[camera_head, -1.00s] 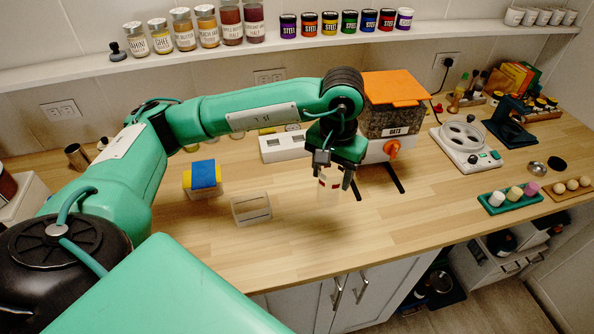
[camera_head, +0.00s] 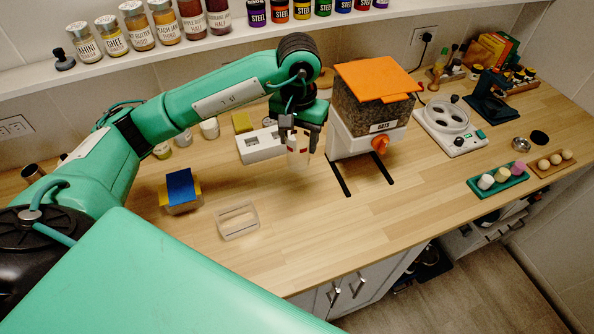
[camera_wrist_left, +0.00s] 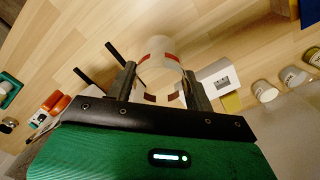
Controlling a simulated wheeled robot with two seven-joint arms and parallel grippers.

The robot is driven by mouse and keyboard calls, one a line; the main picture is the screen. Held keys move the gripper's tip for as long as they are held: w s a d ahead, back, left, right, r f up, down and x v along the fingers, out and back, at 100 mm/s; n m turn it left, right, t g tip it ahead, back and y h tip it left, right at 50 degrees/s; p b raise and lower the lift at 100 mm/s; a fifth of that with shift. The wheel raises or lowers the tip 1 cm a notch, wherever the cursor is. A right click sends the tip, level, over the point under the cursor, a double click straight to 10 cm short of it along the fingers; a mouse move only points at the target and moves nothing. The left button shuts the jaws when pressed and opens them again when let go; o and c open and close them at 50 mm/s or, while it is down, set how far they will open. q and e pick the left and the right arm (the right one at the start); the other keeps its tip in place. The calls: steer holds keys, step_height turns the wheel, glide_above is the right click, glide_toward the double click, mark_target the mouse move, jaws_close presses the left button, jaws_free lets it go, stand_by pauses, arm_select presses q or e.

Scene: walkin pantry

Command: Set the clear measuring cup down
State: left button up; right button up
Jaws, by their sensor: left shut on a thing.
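The clear measuring cup (camera_head: 298,158) is translucent with red marks. It is between the fingers of my left gripper (camera_head: 301,140), which is shut on it. In the left wrist view the cup (camera_wrist_left: 160,50) shows between the two fingers (camera_wrist_left: 158,92), over the wooden counter. It looks upright in the head view. I cannot tell whether its base touches the counter. It is just right of a white scale-like box (camera_head: 262,146) and left of the oats dispenser (camera_head: 372,100) with an orange lid. My right gripper is not in view.
Two black strips (camera_head: 340,178) lie on the counter before the dispenser. A clear rectangular container (camera_head: 238,221) and a blue-and-yellow block (camera_head: 181,188) stand front left. Small jars (camera_head: 209,128) stand behind. The counter (camera_head: 320,225) in front is clear.

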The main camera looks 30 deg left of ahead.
mark_target(298, 164)
arm_select(q)
step_height(298, 164, down, 9)
steer(key=shift+r+p, duration=0.15)
steer(key=shift+p, duration=1.05)
step_height(298, 164, down, 4)
steer(key=shift+r+p, duration=0.25)
steer(key=shift+p, duration=0.45)
steer(key=shift+f, duration=0.25)
steer(key=shift+f+b, duration=0.2)
steer(key=shift+b, duration=0.15)
steer(key=o, duration=1)
steer(key=shift+r, duration=0.1)
steer(key=shift+c, duration=0.2)
